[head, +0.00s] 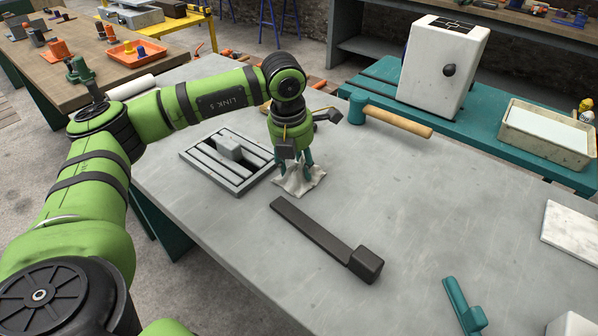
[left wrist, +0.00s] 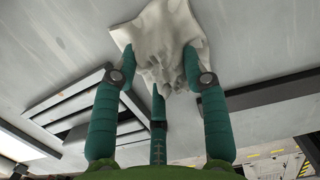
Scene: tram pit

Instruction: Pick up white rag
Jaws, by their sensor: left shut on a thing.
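The white rag (head: 301,185) lies crumpled on the grey table, just right of the slotted grate. My left gripper (head: 296,168) is directly above it, fingers pointing down and shut on the cloth. In the left wrist view the rag (left wrist: 165,40) is bunched between the teal fingers of my left gripper (left wrist: 162,85), with its folds spreading beyond the fingertips. Whether the rag is clear of the table cannot be told. My right gripper is not in view.
A slotted metal grate (head: 240,178) lies left of the rag. A dark bar with a block end (head: 318,234) lies in front. A wooden-handled mallet (head: 395,118) lies behind, near a teal bench with a white box (head: 440,70) and a tray (head: 548,150). A teal tool (head: 463,305) lies front right.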

